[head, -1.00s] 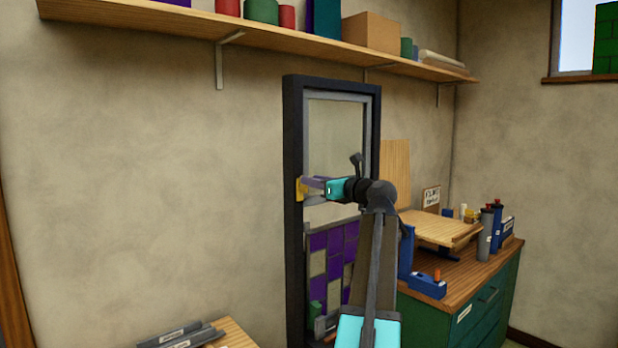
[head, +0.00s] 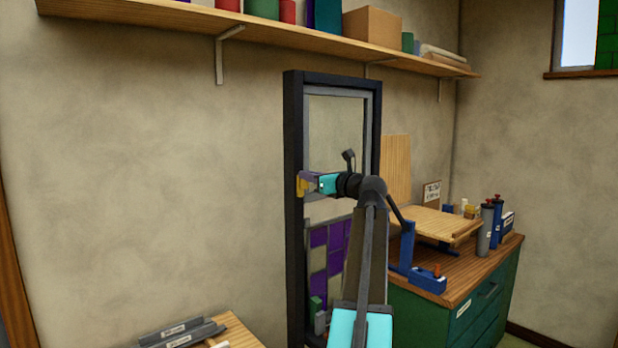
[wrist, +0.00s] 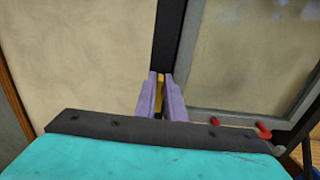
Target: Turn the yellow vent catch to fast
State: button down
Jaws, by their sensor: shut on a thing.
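The yellow vent catch (head: 300,187) sits on the left post of the dark frame (head: 293,130), at about mid height. My gripper (head: 307,182) reaches it from the right, with its purple fingers at the catch. In the wrist view the catch (wrist: 160,88) shows as a yellow strip between the two purple fingers (wrist: 160,98), which are shut on it. The fingers hide much of the catch, and I cannot read any marking or tell its exact turn.
The grey-framed vent pane (head: 335,125) fills the upper opening, above purple and pale panes (head: 330,250). A green workbench (head: 460,300) with tools stands at right. A small table (head: 240,335) with grey bars is at lower left. A shelf (head: 330,45) runs above.

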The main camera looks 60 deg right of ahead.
jog(key=shift+a+f+n, duration=0.1)
jog(key=shift+n, duration=0.3)
jog(key=n+b, duration=0.1)
jog(key=n, duration=0.1)
jog(key=n+b, duration=0.2)
jog(key=n, duration=0.1)
jog(key=a+n+b, duration=0.1)
jog(key=n+b, duration=0.1)
jog(key=shift+w+f+n, duration=0.2)
jog(key=shift+f+n, duration=0.2)
jog(key=n+b, duration=0.4)
jog(key=n, duration=0.1)
jog(key=shift+w+a+f, duration=0.1)
jog(key=shift+a+f, duration=0.2)
jog(key=shift+f, duration=0.1)
jog(key=n+b, duration=0.1)
jog(key=n, duration=0.1)
jog(key=n+b, duration=0.2)
jog(key=shift+f+n, duration=0.2)
jog(key=shift+n, duration=0.1)
jog(key=c, duration=1.8)
grip_release()
jog(key=shift+c, duration=0.2)
